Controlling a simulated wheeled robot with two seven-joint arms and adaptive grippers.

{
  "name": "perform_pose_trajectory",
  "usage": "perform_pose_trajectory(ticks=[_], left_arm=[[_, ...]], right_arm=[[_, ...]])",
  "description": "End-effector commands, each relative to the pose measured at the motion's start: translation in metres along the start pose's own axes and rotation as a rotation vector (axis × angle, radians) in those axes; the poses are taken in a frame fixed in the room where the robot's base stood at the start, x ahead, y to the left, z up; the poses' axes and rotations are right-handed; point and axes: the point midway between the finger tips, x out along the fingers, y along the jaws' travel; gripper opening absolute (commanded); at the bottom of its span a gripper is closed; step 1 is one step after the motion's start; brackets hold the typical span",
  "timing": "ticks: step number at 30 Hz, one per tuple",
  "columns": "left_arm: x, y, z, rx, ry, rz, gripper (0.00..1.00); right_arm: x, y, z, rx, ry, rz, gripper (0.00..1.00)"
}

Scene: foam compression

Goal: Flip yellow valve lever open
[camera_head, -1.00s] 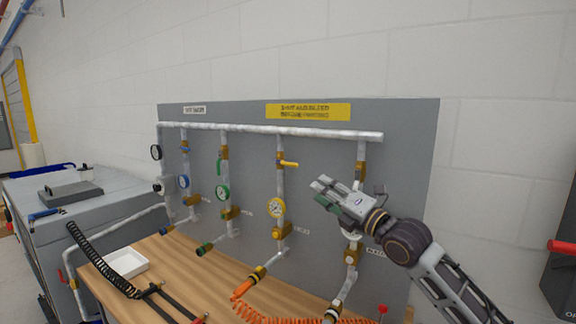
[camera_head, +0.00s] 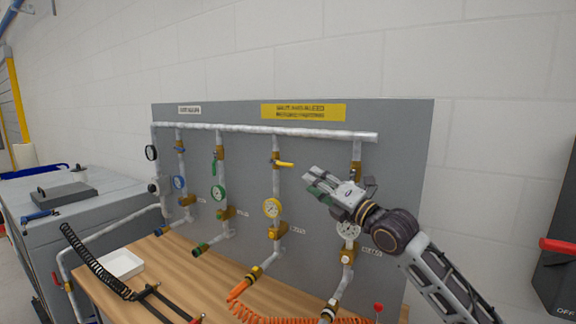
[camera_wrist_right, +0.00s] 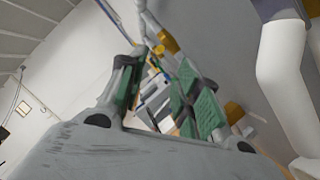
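The yellow valve lever (camera_head: 285,164) sticks out to the right, roughly horizontal, from a brass valve on the third vertical pipe in the head view. A yellow-rimmed gauge (camera_head: 271,208) sits below it on the same pipe. My right gripper (camera_head: 309,184) is to the right of and slightly below the lever, apart from it, with its fingers pointing left. In the right wrist view its green-padded fingers (camera_wrist_right: 158,95) are spread with a gap between them and nothing held. A small yellow part (camera_wrist_right: 168,42) shows beyond the fingers there. My left gripper is not in view.
A grey panel (camera_head: 330,250) carries a white horizontal pipe (camera_head: 300,133) along the top and several vertical pipes with gauges. A wooden bench (camera_head: 190,268) below holds a white tray (camera_head: 120,264) and a coiled orange hose (camera_head: 290,314). The fourth pipe is close beside my right gripper.

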Motion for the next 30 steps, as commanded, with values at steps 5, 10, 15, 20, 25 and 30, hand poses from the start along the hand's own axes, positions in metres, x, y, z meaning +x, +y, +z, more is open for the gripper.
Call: perform_pose_trajectory(ticks=[5,10,15,20,25,30], left_arm=[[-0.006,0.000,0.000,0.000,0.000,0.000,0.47],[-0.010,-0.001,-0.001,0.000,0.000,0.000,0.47],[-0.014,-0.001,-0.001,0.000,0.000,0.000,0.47],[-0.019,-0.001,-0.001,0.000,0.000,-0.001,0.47],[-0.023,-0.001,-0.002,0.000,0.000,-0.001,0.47],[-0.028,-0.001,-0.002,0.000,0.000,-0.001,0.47]], right_arm=[[0.015,0.002,0.000,0.002,0.001,0.001,0.33],[0.028,0.002,0.000,0.002,0.001,0.001,0.33],[0.042,0.001,-0.001,0.002,0.002,0.000,0.33],[0.055,0.002,0.000,0.002,0.001,0.000,0.33],[0.069,0.002,-0.001,0.002,0.001,0.000,0.33],[0.085,0.002,0.000,0.002,0.000,0.001,0.33]])
